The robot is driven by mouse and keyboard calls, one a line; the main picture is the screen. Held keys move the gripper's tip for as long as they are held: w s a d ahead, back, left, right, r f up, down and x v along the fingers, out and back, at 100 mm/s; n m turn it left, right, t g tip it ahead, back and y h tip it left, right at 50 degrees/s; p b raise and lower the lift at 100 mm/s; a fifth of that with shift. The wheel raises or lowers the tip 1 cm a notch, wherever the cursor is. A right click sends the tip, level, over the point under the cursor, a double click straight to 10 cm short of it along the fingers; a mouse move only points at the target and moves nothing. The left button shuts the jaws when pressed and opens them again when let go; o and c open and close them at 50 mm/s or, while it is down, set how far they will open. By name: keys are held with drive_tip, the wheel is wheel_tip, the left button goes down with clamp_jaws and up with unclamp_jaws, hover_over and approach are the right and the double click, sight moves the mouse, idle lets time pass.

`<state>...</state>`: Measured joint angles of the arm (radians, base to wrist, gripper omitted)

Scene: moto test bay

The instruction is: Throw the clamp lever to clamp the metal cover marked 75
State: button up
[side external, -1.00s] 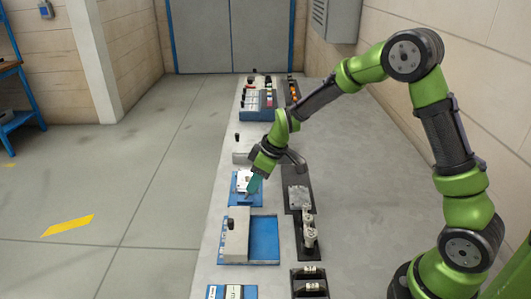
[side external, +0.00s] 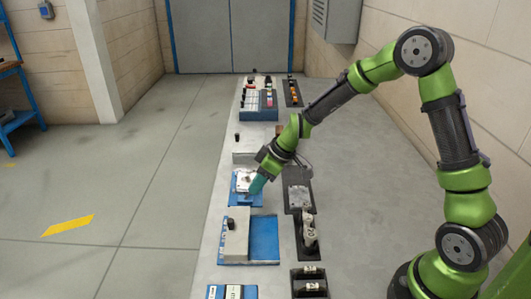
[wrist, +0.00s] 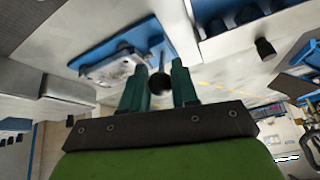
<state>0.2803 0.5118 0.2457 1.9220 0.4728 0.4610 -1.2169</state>
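A pale metal cover (side external: 243,177) sits on a blue fixture plate (side external: 240,202) on the bench. The cover also shows in the wrist view (wrist: 112,70), on its blue plate (wrist: 90,57). No number is legible on it. A clamp lever with a thin rod and a black ball knob (wrist: 160,83) stands beside the cover. My gripper (wrist: 159,75) is open, with its two teal fingers on either side of the knob. I see a gap between the knob and the fingers. In the side view my gripper (side external: 257,185) is low over the fixture's right side and hides the lever.
A grey block on a blue base (side external: 236,238) stands nearer the camera. Dark trays with metal parts (side external: 308,254) and a flat metal plate (side external: 298,196) lie to the right. A blue control box (side external: 259,108) stands farther back.

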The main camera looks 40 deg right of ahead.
drive_tip(key=o, duration=0.3)
drive_tip(key=shift+o, duration=0.2)
drive_tip(key=v, duration=1.7)
drive_tip(key=shift+d, duration=0.1)
drive_tip(key=s+a+r+m+t, duration=0.1)
drive_tip(key=s+a+r+m, duration=0.1)
drive_tip(key=s+m, duration=0.3)
drive_tip(key=s+a+r+m+t+h, duration=0.1)
drive_tip(key=s+m, duration=0.4)
drive_tip(key=s, duration=0.7)
drive_tip(key=shift+s+a+r+t, duration=0.25)
drive_tip(key=shift+a+r, duration=0.25)
drive_tip(key=shift+a, duration=0.65)
